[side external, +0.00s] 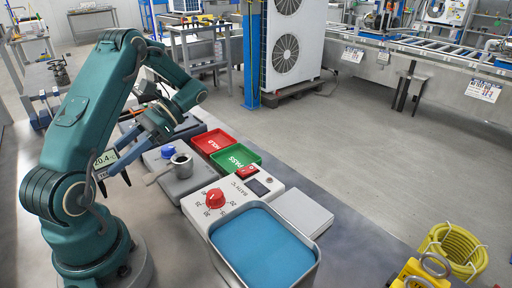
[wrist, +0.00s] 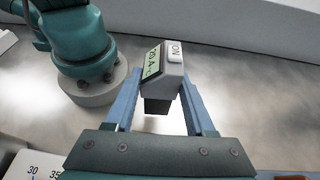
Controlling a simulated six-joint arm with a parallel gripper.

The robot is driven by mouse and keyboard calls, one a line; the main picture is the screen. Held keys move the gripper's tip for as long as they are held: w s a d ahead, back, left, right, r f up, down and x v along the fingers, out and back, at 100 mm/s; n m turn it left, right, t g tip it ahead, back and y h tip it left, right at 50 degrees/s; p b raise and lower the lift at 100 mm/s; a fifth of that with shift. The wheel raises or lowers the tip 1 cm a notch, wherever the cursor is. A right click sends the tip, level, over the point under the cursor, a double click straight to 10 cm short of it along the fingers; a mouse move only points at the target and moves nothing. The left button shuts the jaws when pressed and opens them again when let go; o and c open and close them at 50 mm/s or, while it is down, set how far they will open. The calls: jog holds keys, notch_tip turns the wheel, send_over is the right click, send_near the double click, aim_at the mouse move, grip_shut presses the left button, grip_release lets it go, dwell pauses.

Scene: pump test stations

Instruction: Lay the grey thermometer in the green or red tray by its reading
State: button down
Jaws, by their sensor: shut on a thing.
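My gripper (side external: 113,171) is shut on the grey thermometer (side external: 105,160) and holds it up in the air beside my base, left of the stations. In the wrist view the thermometer (wrist: 160,82) sits between the finger ends, with its display and a white ON button showing. The display reads about 20.4 °C. Its lower part is hidden or cut short by the view. The red tray (side external: 231,135), its label probably HOLD, and the green tray (side external: 257,155), marked PASS, stand side by side and look empty. They are to the right of my gripper.
A bath of blue liquid (side external: 265,240) stands in front, with a red dial knob (side external: 215,198) and small display on its panel. A metal cup (side external: 181,165) and a blue knob (side external: 168,151) stand between my gripper and the trays. Yellow coiled hose (side external: 452,250) lies far right.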

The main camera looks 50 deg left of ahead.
jog(key=w+a+r+m+t+y, duration=0.3)
jog(key=a+m+t+y, duration=0.2)
jog(key=a+m+y, duration=0.65)
jog(key=m+t+y, duration=0.2)
jog(key=m+t, duration=1)
jog(key=t, duration=0.2)
send_over(215, 149)
notch_tip(215, 149, down, 5)
jog(key=shift+w+f, duration=0.1)
jog(key=shift+f, duration=2)
jog(key=shift+c, duration=1.2)
grip_release()
jog(key=shift+f, duration=0.1)
